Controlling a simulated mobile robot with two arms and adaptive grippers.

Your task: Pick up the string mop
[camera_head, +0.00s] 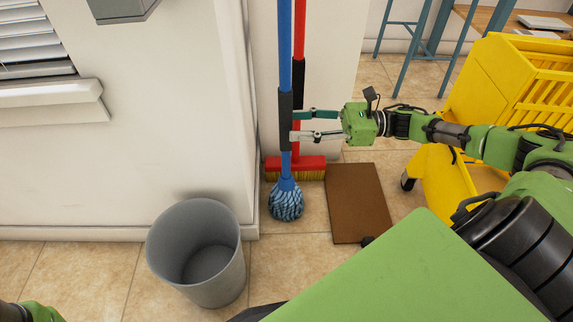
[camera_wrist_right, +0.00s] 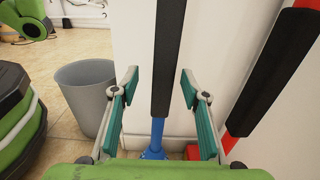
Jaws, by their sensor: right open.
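The string mop (camera_head: 286,200) has a blue shaft with a dark grip and a blue-and-white string head. It stands upright, head down on the tiles, by the wall corner. My right gripper (camera_head: 293,125) is open, and its fingertips are at the height of the dark grip. In the right wrist view, the mop's dark grip (camera_wrist_right: 167,60) runs between the two open fingers (camera_wrist_right: 160,88), with a gap on each side. The blue shaft shows below it, and the string head is largely hidden there. My left gripper is out of view.
A red broom (camera_head: 299,162) stands close beside the mop's shaft. A grey bin (camera_head: 215,285) is in front to the left. A brown mat (camera_head: 357,203) lies to the right.

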